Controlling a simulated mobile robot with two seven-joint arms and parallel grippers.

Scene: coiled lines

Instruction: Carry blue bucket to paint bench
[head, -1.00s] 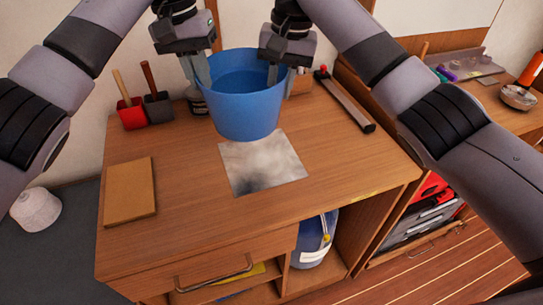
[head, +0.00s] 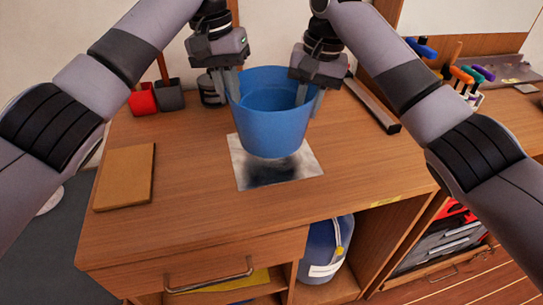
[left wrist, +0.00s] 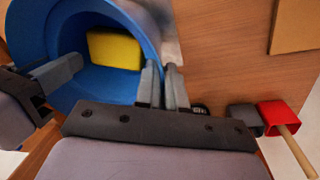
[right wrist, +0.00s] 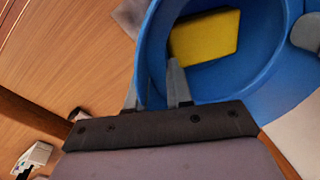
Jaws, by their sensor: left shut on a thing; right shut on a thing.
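The blue bucket (head: 272,128) is upright over the shiny grey sheet (head: 247,176) on the wooden bench (head: 190,215). I cannot tell whether its base touches the sheet. My left gripper (head: 236,86) is shut on the left side of the bucket's rim. My right gripper (head: 309,97) is shut on the right side of the rim. The bucket also shows in the left wrist view (left wrist: 85,88) and the right wrist view (right wrist: 262,75). A yellow block (left wrist: 114,49) lies inside it.
A tan board (head: 125,178) lies at the bench's left. Red (head: 143,100) and grey (head: 170,97) holders and a dark jar (head: 209,92) stand at the back. A long bar (head: 372,105) lies at the right. A blue jug (head: 325,248) sits in the open shelf below.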

